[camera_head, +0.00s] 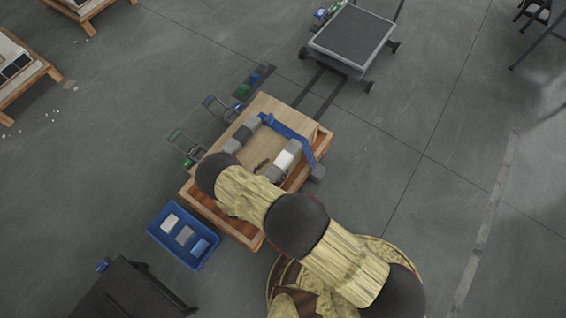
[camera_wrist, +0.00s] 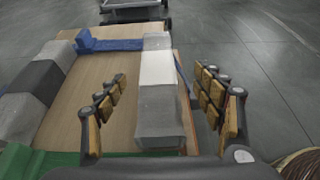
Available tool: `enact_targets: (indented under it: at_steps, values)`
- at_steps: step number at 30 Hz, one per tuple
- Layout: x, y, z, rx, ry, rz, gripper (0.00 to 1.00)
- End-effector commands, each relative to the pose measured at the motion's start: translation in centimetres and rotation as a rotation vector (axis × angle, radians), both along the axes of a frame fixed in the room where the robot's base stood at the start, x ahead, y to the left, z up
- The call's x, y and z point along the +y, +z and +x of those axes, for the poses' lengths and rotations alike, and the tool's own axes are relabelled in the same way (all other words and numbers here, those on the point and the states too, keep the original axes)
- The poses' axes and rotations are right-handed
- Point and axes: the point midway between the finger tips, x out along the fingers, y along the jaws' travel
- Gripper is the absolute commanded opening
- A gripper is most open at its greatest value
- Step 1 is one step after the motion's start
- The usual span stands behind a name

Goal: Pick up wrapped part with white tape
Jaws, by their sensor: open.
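The wrapped part with white tape is a long grey bar with a white band (camera_wrist: 157,68). It lies on the right side of the wooden tabletop; its white band also shows in the head view (camera_head: 287,157). My gripper (camera_wrist: 163,78) is open and empty in the wrist view. One finger is left of the bar and the other right of it, with gaps on both sides. I cannot tell whether the fingertips are level with the bar or above it. In the head view my arm hides the gripper and part of the tabletop's near side.
Another grey wrapped bar with a dark band (camera_wrist: 46,75) lies on the left. A blue piece (camera_head: 285,129) runs along the far edge, and a green one (camera_wrist: 75,158) lies near. A blue bin (camera_head: 157,234) stands on the floor lower left; a cart (camera_head: 352,38) stands beyond.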

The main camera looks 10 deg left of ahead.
Motion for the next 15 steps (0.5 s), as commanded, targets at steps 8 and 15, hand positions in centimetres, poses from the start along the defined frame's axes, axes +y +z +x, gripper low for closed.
enact_targets:
  at_steps: [8,15]
  values:
    - [-0.7,-1.6,1.8,0.002,0.013,-0.006,0.68]
    - [-1.6,-2.8,4.4,0.002,0.013,-0.007,0.68]
